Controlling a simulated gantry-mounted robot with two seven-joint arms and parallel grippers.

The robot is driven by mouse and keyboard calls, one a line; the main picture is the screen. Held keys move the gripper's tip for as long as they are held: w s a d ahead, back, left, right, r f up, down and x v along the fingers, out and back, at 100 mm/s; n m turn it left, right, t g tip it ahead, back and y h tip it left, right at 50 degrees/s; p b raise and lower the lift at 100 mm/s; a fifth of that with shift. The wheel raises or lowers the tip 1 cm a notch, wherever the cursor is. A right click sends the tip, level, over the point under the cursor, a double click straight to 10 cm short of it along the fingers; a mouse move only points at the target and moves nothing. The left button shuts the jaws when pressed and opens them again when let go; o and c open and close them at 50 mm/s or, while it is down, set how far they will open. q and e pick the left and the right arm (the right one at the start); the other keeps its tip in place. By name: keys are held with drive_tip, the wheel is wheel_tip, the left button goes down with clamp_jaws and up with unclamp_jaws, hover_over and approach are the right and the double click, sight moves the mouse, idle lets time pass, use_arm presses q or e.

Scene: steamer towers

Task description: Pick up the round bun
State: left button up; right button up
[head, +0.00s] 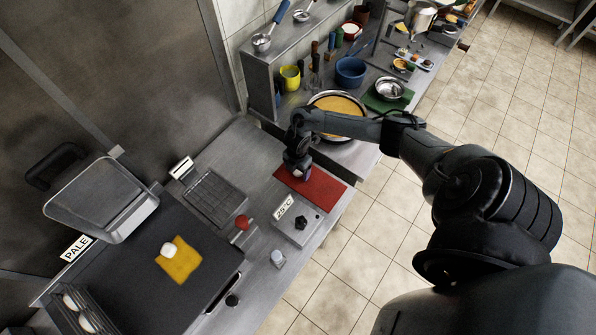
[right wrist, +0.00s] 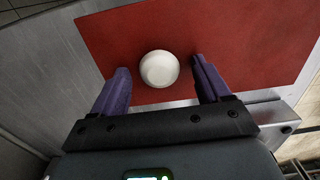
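A round white bun (right wrist: 159,69) lies on a red mat (right wrist: 110,38) in the right wrist view. My right gripper (head: 298,171) is over the red mat (head: 322,187) in the head view. Its two purple fingers are apart, one on each side of the bun, with a visible gap on both sides. The gripper is open and holds nothing. In the head view the gripper mostly hides the bun. My left gripper is not in view.
Another white round piece (head: 167,250) sits on a yellow cloth (head: 183,266) on the dark surface. A scale (head: 298,222) reading 25°C stands beside the mat. A wire rack (head: 214,197) is left of it. A large pan (head: 338,104) stands behind the gripper.

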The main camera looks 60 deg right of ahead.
drive_tip(key=c, duration=1)
drive_tip(key=shift+r, duration=0.1)
drive_tip(key=shift+r, duration=0.4)
drive_tip(key=r, duration=0.3)
drive_tip(key=shift+s+d+r, duration=0.15)
drive_tip(key=shift+s+r, duration=0.1)
drive_tip(key=s+d+r, duration=0.1)
drive_tip(key=s+r, duration=0.1)
drive_tip(key=s, duration=0.1)
drive_tip(key=s+d+r, duration=0.1)
drive_tip(key=s+r, duration=0.1)
drive_tip(key=s, duration=0.2)
drive_tip(key=s+d+r+p, duration=0.1)
drive_tip(key=s+r, duration=0.1)
drive_tip(key=s, duration=0.1)
drive_tip(key=shift+s+d+r, duration=0.15)
drive_tip(key=shift+s+r, duration=0.1)
